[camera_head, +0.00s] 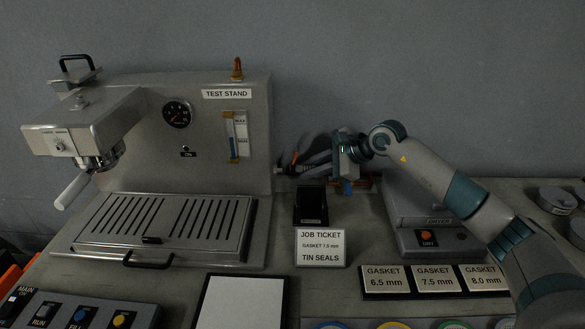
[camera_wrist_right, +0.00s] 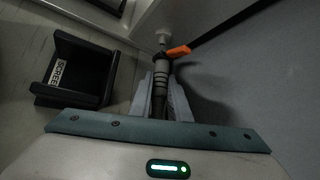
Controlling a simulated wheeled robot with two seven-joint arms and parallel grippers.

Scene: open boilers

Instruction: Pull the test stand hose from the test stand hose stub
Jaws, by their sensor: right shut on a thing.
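The test stand (camera_head: 215,130) is a grey metal machine at the left, with a gauge and a tube scale on its face. The test stand hose (camera_wrist_right: 160,82) is dark grey and ribbed, with an orange tab (camera_wrist_right: 179,50) near its end. Its end points at the pale test stand hose stub (camera_wrist_right: 162,36) on the stand's side; I cannot tell whether they are still joined. My right gripper (camera_head: 320,165) reaches in from the right beside the stand. In the right wrist view its two fingers (camera_wrist_right: 160,98) are shut on the hose. My left gripper is out of view.
A black holder (camera_head: 311,204) stands just below the gripper, in front of it a job ticket sign (camera_head: 320,247). The wall is close behind the hose.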

